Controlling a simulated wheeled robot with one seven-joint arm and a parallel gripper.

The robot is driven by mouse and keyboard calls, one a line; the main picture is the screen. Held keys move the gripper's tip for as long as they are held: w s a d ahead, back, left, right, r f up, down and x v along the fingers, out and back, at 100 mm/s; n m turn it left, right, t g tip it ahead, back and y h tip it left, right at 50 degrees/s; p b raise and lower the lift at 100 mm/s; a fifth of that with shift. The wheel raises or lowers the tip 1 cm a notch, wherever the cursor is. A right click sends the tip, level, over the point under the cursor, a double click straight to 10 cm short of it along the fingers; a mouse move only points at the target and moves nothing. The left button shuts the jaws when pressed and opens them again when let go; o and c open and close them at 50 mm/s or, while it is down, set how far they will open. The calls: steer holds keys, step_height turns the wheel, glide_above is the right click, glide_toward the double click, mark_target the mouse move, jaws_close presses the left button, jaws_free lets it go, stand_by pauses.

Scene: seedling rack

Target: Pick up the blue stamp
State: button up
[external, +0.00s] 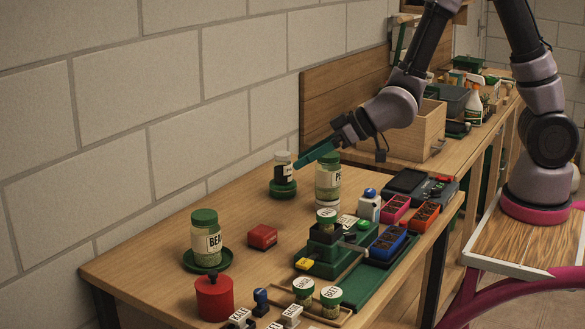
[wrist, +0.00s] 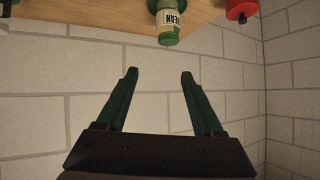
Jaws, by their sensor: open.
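A small blue stamp (external: 261,302) stands near the table's front edge, between the red pot and the small label blocks. It does not show in the wrist view. My gripper (external: 308,160) is above the back part of the table, near the wall and far from the stamp. In the wrist view its two green fingers (wrist: 159,75) are spread apart with nothing between them; they face the wall.
The bean jar (external: 206,238) stands on a green saucer; it also shows in the wrist view (wrist: 167,22). The red pot (external: 214,297) is left of the stamp, label blocks (external: 292,315) right. A red box (external: 263,237) lies behind. The table's left middle is mostly clear.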

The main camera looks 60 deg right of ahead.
steer(key=s+a+f+n, duration=0.1)
steer(key=a+f, duration=0.2)
steer(key=s+a+f+n+y, duration=0.1)
steer(key=a+f, duration=0.1)
steer(key=f, duration=0.1)
steer(key=s+a+f+n+y, duration=0.1)
steer(key=a+f, duration=0.2)
steer(key=f, duration=0.1)
steer(key=shift+s+a, duration=0.35)
steer(key=n+y, duration=0.2)
glide_toward(261, 291)
steer(key=d+r, duration=0.1)
steer(key=d, duration=0.1)
steer(key=shift+s+a+f+g, duration=0.1)
steer(key=shift+s+a+g, duration=0.1)
steer(key=shift+s+g, duration=0.1)
steer(key=shift+y, duration=0.3)
steer(key=x, duration=1)
steer(key=shift+a+f, duration=0.2)
jaws_close()
